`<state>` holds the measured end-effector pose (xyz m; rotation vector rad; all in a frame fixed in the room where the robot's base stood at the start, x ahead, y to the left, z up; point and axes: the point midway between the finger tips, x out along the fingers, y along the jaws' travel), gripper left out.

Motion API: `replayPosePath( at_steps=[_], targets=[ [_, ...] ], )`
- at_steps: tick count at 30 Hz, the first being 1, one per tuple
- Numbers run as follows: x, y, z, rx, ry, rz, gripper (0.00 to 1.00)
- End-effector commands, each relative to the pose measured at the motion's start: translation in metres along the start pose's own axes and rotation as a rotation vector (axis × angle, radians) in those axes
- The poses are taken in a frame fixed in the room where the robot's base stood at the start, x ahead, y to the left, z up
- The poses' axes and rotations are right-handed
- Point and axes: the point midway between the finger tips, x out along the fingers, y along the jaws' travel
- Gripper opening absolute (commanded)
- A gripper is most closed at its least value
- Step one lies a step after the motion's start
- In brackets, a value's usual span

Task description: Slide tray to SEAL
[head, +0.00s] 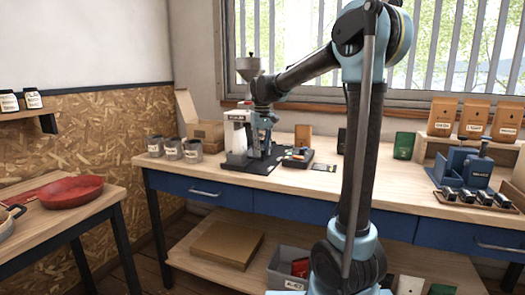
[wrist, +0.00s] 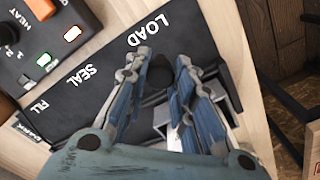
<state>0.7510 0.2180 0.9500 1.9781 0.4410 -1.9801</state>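The black track (wrist: 100,70) carries white labels: LOAD at the top, SEAL in the middle, FILL at the lower left. In the wrist view, my gripper (wrist: 160,60) is over the LOAD end, its two blue-grey fingers apart. A dark rounded knob (wrist: 156,77) shows between the fingers, with no clear contact on either side. A pale metallic part (wrist: 168,122), perhaps the tray, lies below it, mostly hidden by the fingers. In the head view, my gripper (head: 265,118) points down beside the white and grey machine (head: 237,135); its fingers are too small to judge there.
A control box (wrist: 40,40) with a HEAT knob and lit switches stands beside the track. On the bench are several jars (head: 172,150) at left, an open cardboard box (head: 207,130) behind, and a blue press (head: 465,165) at right. The bench front (head: 210,173) is clear.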

Motion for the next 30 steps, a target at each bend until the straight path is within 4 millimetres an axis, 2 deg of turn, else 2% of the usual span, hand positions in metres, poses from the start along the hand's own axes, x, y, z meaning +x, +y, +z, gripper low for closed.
replayPosePath(
  at_steps=[8,30],
  targets=[
    [0.000,0.008,-0.007,0.003,0.000,0.001,0.00],
    [-0.001,0.071,-0.070,0.003,0.000,0.000,0.00]
  ],
)
